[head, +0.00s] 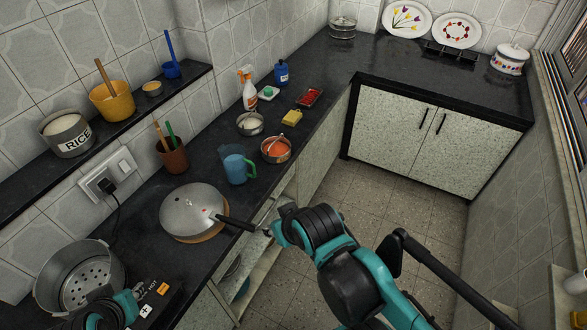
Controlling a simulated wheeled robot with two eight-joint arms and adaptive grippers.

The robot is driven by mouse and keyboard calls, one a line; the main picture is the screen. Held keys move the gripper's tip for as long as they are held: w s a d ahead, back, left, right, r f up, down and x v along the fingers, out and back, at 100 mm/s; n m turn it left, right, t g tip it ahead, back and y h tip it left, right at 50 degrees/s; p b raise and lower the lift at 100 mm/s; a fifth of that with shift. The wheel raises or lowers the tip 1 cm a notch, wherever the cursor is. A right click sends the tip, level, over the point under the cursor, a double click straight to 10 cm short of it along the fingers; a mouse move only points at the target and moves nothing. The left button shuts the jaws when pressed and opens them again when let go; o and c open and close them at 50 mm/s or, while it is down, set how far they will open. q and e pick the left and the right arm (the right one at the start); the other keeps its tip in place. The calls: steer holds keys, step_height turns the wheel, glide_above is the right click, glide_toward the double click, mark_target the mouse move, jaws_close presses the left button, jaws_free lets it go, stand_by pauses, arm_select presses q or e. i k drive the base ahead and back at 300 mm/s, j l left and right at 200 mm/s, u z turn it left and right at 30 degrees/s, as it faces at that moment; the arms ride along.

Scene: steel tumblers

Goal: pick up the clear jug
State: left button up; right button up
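The jug (236,168) is see-through with a blue tint and a handle on its right side. It stands upright on the dark counter, behind the lidded pan (190,211). My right gripper (273,222) is low in front of the counter edge, close to the end of the pan's handle and apart from the jug. Its fingers are small and partly hidden, so its opening is unclear. My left gripper (133,297) is at the bottom left by the hob controls, far from the jug; its fingers cannot be made out.
A steel bowl with orange contents (276,149) stands right of the jug, with another steel bowl (250,124) behind it. A brown utensil pot (172,155) is to the left. A steamer pot (75,275) stands at the lower left. The pan's handle points toward the counter edge.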

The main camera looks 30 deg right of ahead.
mark_target(233, 157)
steer(key=k+l+z, duration=0.1)
steer(key=z, duration=0.3)
steer(key=j+u, duration=0.1)
steer(key=u, duration=1.4)
steer(key=l+z, duration=0.1)
steer(key=z, duration=1.4)
steer(key=l+u, duration=0.15)
steer(key=u, duration=0.3)
steer(key=i+l+u, duration=0.1)
steer(key=u, duration=0.35)
steer(key=l+u, duration=0.2)
steer(key=u, duration=0.25)
steer(key=l+u, duration=0.15)
steer(key=u, duration=0.25)
steer(key=l+u, duration=0.15)
steer(key=u, duration=0.3)
steer(key=k+l+u, duration=0.25)
steer(key=l, duration=0.25)
steer(key=k+l+u, duration=0.2)
steer(key=l, duration=0.35)
steer(key=k+l+u, duration=0.25)
steer(key=l, duration=0.2)
steer(key=k+l+u, duration=0.25)
steer(key=k+l, duration=0.05)
steer(key=l, duration=0.1)
